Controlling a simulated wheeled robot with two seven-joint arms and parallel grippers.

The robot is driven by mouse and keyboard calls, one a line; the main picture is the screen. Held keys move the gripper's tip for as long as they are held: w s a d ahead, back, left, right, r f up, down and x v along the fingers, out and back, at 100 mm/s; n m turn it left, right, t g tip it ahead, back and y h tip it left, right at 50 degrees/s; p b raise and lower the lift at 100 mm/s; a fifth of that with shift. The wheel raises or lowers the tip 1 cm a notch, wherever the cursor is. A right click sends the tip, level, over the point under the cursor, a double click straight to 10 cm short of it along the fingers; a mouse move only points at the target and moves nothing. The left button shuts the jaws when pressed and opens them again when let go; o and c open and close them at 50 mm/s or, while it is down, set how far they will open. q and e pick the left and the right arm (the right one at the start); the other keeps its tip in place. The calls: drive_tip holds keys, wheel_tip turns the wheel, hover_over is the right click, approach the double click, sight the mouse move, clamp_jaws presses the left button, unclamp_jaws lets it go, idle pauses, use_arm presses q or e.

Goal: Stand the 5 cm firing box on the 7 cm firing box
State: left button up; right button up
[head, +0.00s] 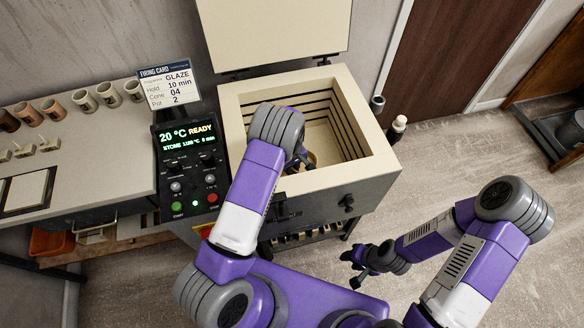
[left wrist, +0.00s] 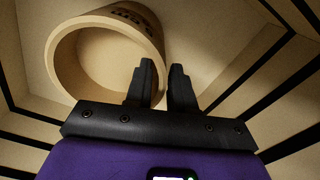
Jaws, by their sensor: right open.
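One round, pale clay firing box (left wrist: 62,52) shows large in the left wrist view, its open mouth turned toward the camera. Whether the fingers press on the wall is unclear. In the head view my left gripper (head: 303,160) is down in the kiln, and its arm hides much there. My right gripper (head: 355,270) is open, empty, outside the kiln.
The kiln (head: 375,168) has its lid (head: 275,30) raised and slotted brick walls on all sides. A control panel (head: 188,165) reading READY and a firing card (head: 167,86) stand left of it. Cups (head: 84,100) line the left bench. The floor at right is mostly clear.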

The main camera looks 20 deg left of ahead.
use_arm(q)
drive_tip(key=shift+o, duration=1.1)
drive_tip(key=shift+r, duration=0.2)
wheel_tip(320, 180, up, 12)
drive_tip(key=p, duration=0.3)
